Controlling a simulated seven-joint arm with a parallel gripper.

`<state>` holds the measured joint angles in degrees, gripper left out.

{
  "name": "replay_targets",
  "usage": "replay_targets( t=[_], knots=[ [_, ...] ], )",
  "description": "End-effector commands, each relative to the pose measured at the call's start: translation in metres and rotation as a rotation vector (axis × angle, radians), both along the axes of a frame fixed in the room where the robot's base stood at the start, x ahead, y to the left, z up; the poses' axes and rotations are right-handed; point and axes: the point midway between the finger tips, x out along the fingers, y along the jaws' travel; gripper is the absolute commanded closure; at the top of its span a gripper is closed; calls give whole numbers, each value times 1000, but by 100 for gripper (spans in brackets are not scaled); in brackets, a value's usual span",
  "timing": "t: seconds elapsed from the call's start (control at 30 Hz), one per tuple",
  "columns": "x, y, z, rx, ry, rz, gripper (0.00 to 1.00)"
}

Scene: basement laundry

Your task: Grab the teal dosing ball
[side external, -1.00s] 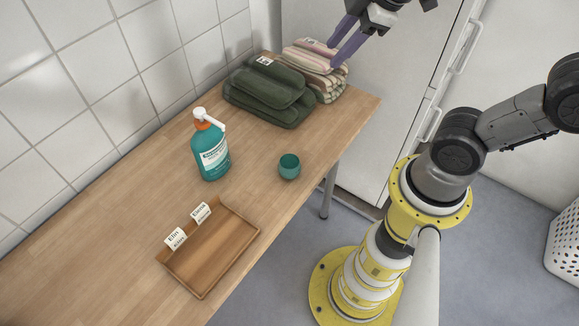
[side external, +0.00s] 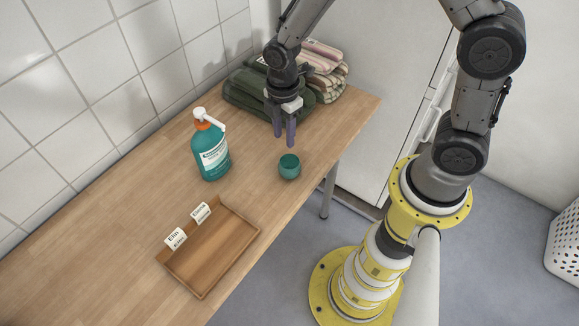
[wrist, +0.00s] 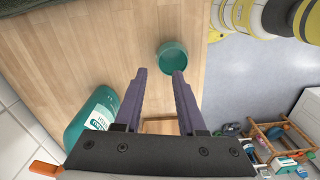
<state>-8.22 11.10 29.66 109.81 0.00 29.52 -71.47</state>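The teal dosing ball (side external: 289,167), a small round cup, stands on the wooden table near its right edge. In the wrist view the dosing ball (wrist: 172,56) lies just beyond the fingertips, slightly toward the right finger. My gripper (side external: 284,142) points down above the table, a little behind the ball in the side view, with its two purple fingers apart. The wrist view shows the gripper (wrist: 159,73) open with nothing between its fingertips.
A teal detergent bottle (side external: 211,150) with an orange-and-white pump stands left of the ball. A wooden tray (side external: 224,251) with two labels lies nearer the front. Green folded towels (side external: 245,92) and striped towels (side external: 325,70) are at the back. The table (side external: 130,215) is otherwise clear.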

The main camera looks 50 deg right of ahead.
Motion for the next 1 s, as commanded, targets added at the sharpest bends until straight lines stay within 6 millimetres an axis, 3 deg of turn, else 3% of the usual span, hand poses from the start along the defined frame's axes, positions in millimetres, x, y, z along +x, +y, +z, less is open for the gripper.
replay_targets(
  t=[0.1,0.37,0.7,1.0],
  knots=[
    [-1,0,-20,0,3,-1,60],
    [0,0,-39,0,0,-1,60],
    [2,0,-83,-1,2,-1,60],
    [3,0,-88,1,-2,-1,60]
  ],
)
